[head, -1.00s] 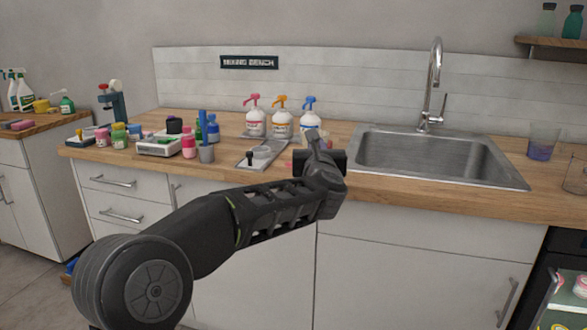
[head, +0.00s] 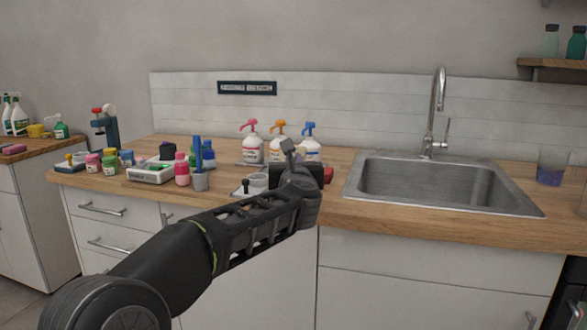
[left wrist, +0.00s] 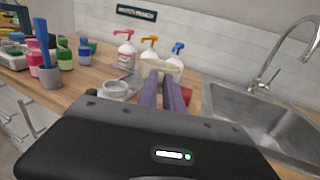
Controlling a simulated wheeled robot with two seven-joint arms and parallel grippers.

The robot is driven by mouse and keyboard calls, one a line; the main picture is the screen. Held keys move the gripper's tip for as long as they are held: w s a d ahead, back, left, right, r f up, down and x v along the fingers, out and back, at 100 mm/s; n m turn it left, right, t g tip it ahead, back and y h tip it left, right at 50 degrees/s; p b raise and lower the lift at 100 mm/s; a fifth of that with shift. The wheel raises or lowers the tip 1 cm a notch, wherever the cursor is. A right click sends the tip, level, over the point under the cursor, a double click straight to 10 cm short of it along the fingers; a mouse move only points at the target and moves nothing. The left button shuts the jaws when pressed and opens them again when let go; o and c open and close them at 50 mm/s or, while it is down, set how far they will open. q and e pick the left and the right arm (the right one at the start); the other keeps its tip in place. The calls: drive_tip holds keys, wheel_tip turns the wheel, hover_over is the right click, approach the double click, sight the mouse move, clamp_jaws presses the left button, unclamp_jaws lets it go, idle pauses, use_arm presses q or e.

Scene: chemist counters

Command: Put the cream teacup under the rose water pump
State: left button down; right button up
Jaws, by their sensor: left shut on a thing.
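My left gripper (head: 290,153) is over the counter, in front of the orange and blue pump bottles. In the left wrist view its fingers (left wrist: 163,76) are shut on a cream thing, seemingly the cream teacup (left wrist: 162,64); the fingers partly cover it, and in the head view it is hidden. A white bottle with a pink pump (head: 251,143) stands left of the orange pump bottle (head: 277,143) and the blue pump bottle (head: 309,145). The pink pump bottle also shows in the left wrist view (left wrist: 125,54). The labels are too small to read. My right gripper is not in view.
A grey-white round vessel (left wrist: 117,90) stands left of the fingers. A red thing (left wrist: 187,95) is right of them. The sink (head: 435,182) is at the right.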

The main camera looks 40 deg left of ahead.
use_arm(q)
wheel_tip(320, 180, down, 7)
drive_tip(key=b, duration=0.2)
drive_tip(key=shift+f+b, duration=0.1)
drive_tip(key=shift+b, duration=0.3)
drive_tip(key=c, duration=1.5)
unclamp_jaws()
